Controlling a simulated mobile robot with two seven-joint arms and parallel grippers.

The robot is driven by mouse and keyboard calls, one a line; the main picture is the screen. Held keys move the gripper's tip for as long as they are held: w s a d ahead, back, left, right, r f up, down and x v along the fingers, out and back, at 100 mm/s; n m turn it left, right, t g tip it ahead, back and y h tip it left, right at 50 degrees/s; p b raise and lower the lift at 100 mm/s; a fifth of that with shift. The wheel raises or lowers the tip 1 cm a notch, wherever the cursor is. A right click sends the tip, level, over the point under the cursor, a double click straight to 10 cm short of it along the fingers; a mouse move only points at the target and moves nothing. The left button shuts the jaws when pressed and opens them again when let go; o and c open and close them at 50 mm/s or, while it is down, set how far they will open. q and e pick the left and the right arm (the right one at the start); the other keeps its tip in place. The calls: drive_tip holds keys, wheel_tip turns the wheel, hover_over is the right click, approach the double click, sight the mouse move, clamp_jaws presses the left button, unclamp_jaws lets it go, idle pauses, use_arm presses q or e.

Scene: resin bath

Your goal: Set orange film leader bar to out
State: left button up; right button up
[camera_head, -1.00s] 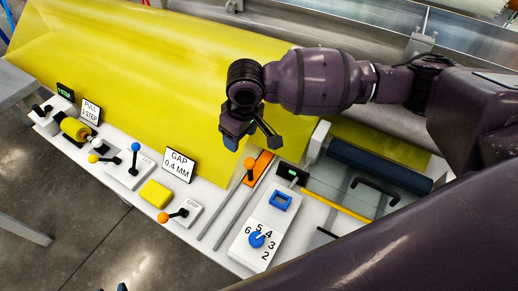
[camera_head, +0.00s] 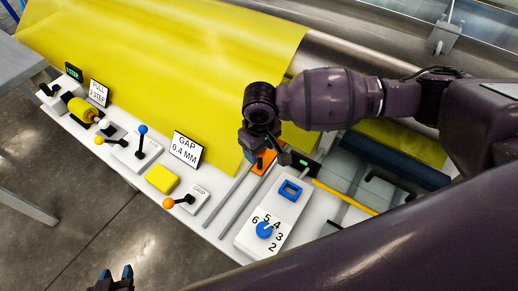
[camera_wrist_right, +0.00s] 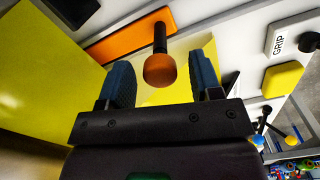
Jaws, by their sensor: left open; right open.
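The orange film leader bar (camera_head: 263,161) is a flat orange strip on the white bench, partly hidden behind my right gripper (camera_head: 264,148). In the right wrist view the orange bar (camera_wrist_right: 130,38) carries a black stem with an orange knob (camera_wrist_right: 160,70). The blue fingertips of my right gripper (camera_wrist_right: 162,82) are open, one on each side of the knob, with gaps on both sides. I cannot tell how deep the knob sits between them. My left gripper (camera_head: 116,276) is open and empty at the bottom left, over the floor.
A large yellow film sheet (camera_head: 150,55) slopes behind the bar. Two grey rails (camera_head: 236,201) and a blue dial panel (camera_head: 265,230) are in front of it. The GAP sign (camera_head: 186,149), yellow block (camera_head: 162,179) and GRIP lever (camera_head: 185,201) stand left. A dark blue roller (camera_head: 395,160) lies right.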

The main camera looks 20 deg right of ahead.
drive_tip(key=shift+f, duration=0.45)
clamp_jaws()
